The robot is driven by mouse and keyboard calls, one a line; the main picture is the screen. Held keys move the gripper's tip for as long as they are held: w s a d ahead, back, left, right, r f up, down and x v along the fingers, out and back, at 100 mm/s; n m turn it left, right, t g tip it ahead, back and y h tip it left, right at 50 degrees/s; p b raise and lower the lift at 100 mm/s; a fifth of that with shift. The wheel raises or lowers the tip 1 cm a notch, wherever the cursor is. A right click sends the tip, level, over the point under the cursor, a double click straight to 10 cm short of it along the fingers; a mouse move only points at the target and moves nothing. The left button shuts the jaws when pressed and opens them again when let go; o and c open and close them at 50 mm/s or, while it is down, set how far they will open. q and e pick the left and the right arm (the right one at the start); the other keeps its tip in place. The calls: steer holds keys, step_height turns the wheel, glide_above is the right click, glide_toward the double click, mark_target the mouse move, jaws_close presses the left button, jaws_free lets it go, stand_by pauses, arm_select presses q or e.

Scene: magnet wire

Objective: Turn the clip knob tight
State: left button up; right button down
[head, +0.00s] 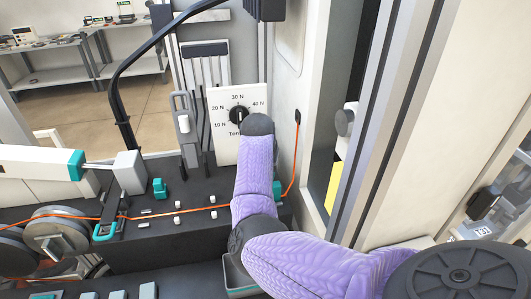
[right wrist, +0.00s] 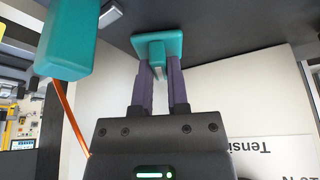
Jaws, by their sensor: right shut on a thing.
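In the right wrist view my right gripper (right wrist: 158,72) has its two purple fingers closed on a teal knob (right wrist: 158,46) with a wide flat plate, against the dark deck. I take this to be the clip knob. A larger teal block (right wrist: 67,38) is beside it, with the orange wire (right wrist: 68,110) running past. In the head view my purple right arm hides the gripper and the knob. A teal piece (head: 277,188) shows just right of the forearm, by the orange wire (head: 150,215). How tight the knob is cannot be told. My left gripper is not in view.
A tension dial (head: 239,115) on a white panel stands behind my right arm. Wire spools (head: 60,228) are at the left. A teal clip (head: 160,188) and small white posts stand on the black deck (head: 190,245). A white machine wall (head: 300,60) rises at right.

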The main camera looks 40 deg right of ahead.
steer(key=n+p, duration=0.2)
steer(key=p, duration=0.1)
steer(key=n+t+p, duration=0.1)
steer(key=shift+d+r+n+y+p, duration=0.1)
steer(key=shift+r+n+y+p, duration=0.2)
steer(key=shift+y+p, duration=0.1)
steer(key=shift+f+n+y+p, duration=0.2)
steer(key=shift+n+y+p, duration=0.1)
steer(key=shift+n+p, duration=0.45)
steer(key=c, duration=0.6)
jaws_free()
steer(key=p+v, duration=0.3)
steer(key=v, duration=0.7)
steer(key=shift+s+f, duration=0.1)
steer(key=shift+s, duration=0.05)
steer(key=shift+f, duration=0.1)
